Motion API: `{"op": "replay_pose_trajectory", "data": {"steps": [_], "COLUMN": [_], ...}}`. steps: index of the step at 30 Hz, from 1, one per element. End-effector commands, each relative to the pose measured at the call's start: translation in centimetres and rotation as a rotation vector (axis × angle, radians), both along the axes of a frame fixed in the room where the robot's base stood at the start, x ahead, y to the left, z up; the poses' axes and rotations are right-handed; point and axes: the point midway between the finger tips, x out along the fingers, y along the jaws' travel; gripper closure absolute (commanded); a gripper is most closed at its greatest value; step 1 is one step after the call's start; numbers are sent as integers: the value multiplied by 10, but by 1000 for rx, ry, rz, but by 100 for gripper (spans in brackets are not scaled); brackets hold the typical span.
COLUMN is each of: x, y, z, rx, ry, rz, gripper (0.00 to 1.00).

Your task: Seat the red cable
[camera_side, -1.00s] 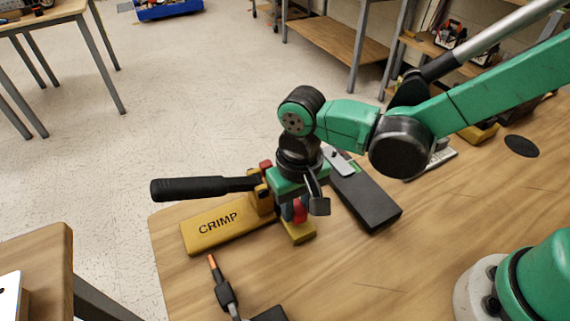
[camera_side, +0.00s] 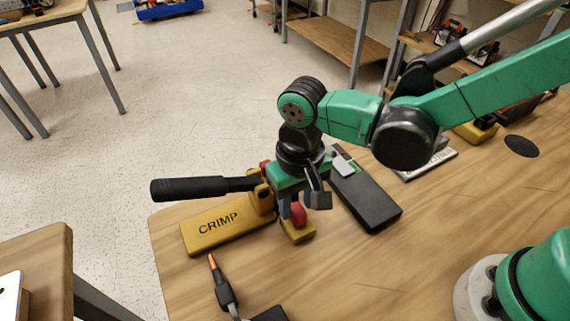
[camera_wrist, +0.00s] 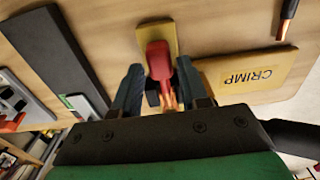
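The red cable end (camera_wrist: 158,62), with a copper tip, shows between my gripper's (camera_wrist: 158,72) two dark fingers in the wrist view. A gap shows beside it, so the fingers look open. It also shows as a red bulb (camera_side: 299,213) in the side view, just below my gripper (camera_side: 301,200) and above a small yellow block (camera_side: 299,233). Whether it is fully down in the block is hidden. The yellow crimp tool (camera_side: 217,228), marked CRIMP, lies to the left; it also shows in the wrist view (camera_wrist: 250,76).
The tool's black handle (camera_side: 204,188) sticks out left over the table edge. A black cable end with a copper tip (camera_side: 222,283) lies in front. A long dark box (camera_side: 367,198) lies right of my gripper.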

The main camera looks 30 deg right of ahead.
Motion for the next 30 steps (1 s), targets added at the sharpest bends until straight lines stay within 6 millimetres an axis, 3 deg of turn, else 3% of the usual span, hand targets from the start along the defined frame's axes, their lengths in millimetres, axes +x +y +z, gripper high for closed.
{"op": "replay_pose_trajectory", "data": {"steps": [14, 18, 30], "x": [0, 0, 0], "y": [0, 0, 0], "z": [11, 11, 16], "rx": [0, 0, 0], "ry": [0, 0, 0], "rz": [0, 0, 0], "gripper": [61, 25, 25]}}
